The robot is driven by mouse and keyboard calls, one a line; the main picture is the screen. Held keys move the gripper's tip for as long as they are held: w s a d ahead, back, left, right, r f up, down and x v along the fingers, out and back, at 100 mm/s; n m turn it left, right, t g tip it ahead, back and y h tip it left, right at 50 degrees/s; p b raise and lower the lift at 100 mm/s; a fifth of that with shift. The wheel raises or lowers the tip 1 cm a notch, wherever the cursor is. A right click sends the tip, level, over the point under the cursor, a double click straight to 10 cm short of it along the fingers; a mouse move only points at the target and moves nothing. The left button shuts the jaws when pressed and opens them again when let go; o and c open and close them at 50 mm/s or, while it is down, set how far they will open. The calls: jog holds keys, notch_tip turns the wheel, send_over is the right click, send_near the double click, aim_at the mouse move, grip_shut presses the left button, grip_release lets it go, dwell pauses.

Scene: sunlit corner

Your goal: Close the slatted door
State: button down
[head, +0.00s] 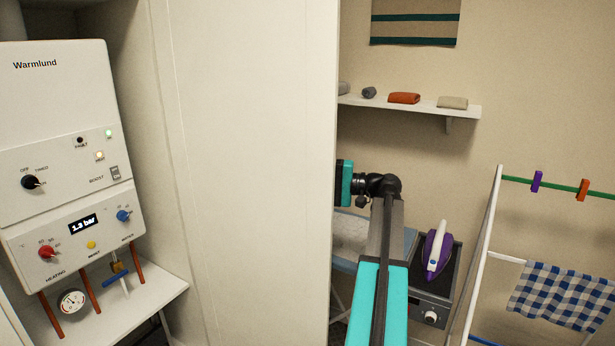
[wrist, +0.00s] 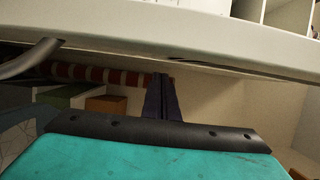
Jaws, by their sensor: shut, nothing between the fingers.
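No slats show in either view. In the head view a tall plain pale panel (head: 255,170) stands upright right of the boiler cabinet; I cannot tell whether it is the slatted door's plain side or a fixed wall. My arm reaches along the panel's right edge, and its wrist bends left behind that edge, so the fingers are hidden there. In the wrist view my gripper (wrist: 161,80) is shut and empty, its dark fingers together below a long pale edge (wrist: 190,37). A grey curved bar (wrist: 32,60) juts near that edge at left, possibly a handle. Contact is unclear.
A white Warmlund boiler (head: 60,130) hangs in the open cabinet at left.

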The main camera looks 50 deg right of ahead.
jog(key=shift+s+a+p, duration=0.25)
jog(key=shift+a+p, duration=0.05)
jog(key=shift+a, duration=0.65)
jog(key=shift+a, duration=0.1)
